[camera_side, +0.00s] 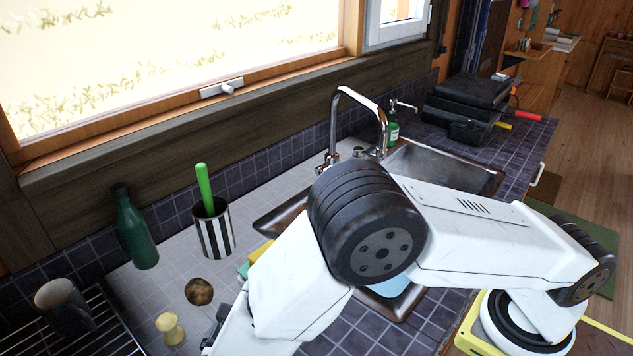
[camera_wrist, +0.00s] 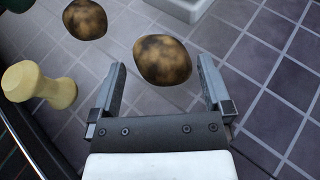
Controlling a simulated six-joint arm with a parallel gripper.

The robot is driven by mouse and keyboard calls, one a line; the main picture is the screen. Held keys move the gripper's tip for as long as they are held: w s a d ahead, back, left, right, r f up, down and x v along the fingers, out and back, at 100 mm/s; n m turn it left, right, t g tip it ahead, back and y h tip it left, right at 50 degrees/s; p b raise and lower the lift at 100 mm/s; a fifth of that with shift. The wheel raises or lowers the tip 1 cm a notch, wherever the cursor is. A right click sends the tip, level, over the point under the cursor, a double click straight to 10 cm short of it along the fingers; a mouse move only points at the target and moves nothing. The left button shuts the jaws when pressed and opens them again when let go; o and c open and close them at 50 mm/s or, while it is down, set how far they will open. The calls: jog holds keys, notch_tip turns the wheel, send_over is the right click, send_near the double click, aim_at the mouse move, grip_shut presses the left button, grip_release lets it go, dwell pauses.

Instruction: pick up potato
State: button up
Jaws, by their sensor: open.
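Two brown, dark-mottled potatoes lie on the tiled counter in the wrist view. One potato (camera_wrist: 162,60) is between and slightly beyond my gripper's fingertips (camera_wrist: 161,72). The other potato (camera_wrist: 85,19) is further off to the upper left. My gripper is open, with its two fingers apart and nothing held. In the side view only one potato (camera_side: 199,291) shows, left of my gripper (camera_side: 214,328); I cannot tell which of the two it is. The other is out of sight there, and my arm hides part of the counter.
A cream knobbed object (camera_side: 170,328) stands left of my gripper and also shows in the wrist view (camera_wrist: 40,85). A green bottle (camera_side: 137,232), striped cup (camera_side: 213,232) and dark mug (camera_side: 64,306) on a wire rack (camera_side: 110,325) stand nearby. The sink (camera_side: 440,165) lies right.

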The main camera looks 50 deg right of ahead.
jog(key=shift+x, duration=1.15)
jog(key=c, duration=1.1)
jog(key=shift+r, duration=0.2)
jog(key=shift+r, duration=0.85)
jog(key=s+d+r, duration=0.2)
jog(key=s+r, duration=0.1)
jog(key=s, duration=0.1)
jog(key=s+d+r, duration=0.2)
jog(key=s+r, duration=0.2)
jog(key=s+d+r, duration=0.2)
jog(key=s+r, duration=0.2)
jog(key=shift+s+d, duration=0.15)
jog(key=shift+s, duration=0.15)
jog(key=shift+w, duration=0.1)
